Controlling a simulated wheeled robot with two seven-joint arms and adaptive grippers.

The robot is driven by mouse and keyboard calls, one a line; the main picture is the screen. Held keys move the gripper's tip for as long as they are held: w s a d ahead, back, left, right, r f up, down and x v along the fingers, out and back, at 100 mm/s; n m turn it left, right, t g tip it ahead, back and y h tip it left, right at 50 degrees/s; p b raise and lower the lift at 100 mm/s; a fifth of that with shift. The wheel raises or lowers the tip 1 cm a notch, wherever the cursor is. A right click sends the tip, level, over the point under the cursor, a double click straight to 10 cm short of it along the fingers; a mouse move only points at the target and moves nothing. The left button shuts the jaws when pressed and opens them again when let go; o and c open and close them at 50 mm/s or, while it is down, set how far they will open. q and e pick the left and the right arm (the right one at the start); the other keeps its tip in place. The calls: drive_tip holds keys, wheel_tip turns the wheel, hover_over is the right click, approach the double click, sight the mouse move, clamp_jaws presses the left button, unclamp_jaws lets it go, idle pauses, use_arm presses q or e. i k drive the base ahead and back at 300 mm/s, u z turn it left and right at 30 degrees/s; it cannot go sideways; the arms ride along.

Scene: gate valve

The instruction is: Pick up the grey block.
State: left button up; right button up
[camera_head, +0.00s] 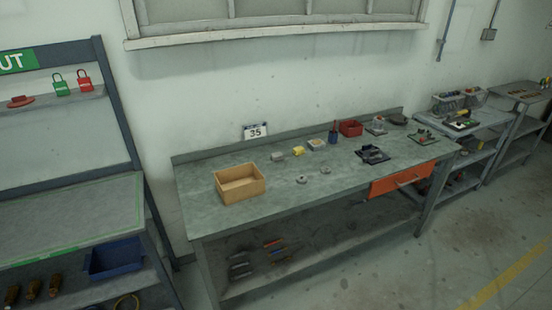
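A small grey block (278,156) sits on the grey workbench (215,217), towards its back edge. It is right of and behind an open wooden box (239,184), and left of a small yellow object (298,151). The block stands apart from both. Neither of my grippers shows in the head view, so nothing is seen touching the block.
Two small grey round parts (325,170) lie in front of the block. A red bin (350,128), a dark tray (372,154) and several small items stand further right. A lockout rack (70,205) stands left.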

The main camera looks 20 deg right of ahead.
sight(276, 157)
drive_tip(key=u, duration=3.15)
drive_tip(key=k, duration=2.85)
drive_tip(key=z, duration=0.5)
